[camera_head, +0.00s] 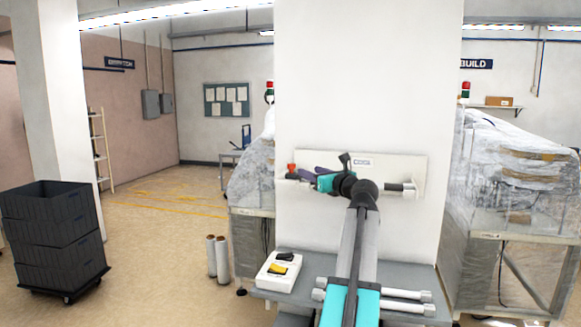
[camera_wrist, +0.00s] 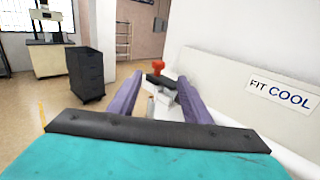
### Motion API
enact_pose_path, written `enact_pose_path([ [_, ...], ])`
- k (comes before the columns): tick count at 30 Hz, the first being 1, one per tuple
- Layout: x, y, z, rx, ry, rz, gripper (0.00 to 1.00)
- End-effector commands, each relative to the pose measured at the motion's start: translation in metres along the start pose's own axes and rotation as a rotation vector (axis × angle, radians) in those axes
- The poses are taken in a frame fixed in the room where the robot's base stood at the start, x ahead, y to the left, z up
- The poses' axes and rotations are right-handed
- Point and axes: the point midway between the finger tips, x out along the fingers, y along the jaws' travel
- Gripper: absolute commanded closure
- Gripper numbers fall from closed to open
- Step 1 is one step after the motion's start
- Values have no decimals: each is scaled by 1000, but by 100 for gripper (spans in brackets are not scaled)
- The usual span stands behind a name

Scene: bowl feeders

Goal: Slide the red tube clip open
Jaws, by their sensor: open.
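The red tube clip (camera_head: 291,167) is a small red piece at the left end of the white wall panel (camera_head: 420,165). In the wrist view the red tube clip (camera_wrist: 158,66) stands up just beyond my fingertips, with a dark bar and a pale grey block below it. My gripper (camera_wrist: 161,80) has its two purple fingers spread to either side of the block. I cannot tell whether they touch it. In the head view my gripper (camera_head: 310,172) points left along the panel. My arm hides the middle of the panel.
A grey bench (camera_head: 408,281) below holds white tubes (camera_head: 402,307) and a white box (camera_head: 276,271) with a yellow switch. Wrapped machines stand on both sides (camera_head: 250,178) (camera_head: 515,170). Black crates (camera_head: 52,235) stand on the floor at left, where the floor is partly clear.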

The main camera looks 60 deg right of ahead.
Motion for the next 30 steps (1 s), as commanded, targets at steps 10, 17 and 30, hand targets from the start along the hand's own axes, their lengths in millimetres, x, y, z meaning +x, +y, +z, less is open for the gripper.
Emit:
enact_pose_path([
  [10, 2, 0, 0, -2, 1, 1, 56],
  [17, 18, 0, 1, -2, 2, 2, 56],
  [30, 74, 0, 1, -2, 2, 2, 56],
])
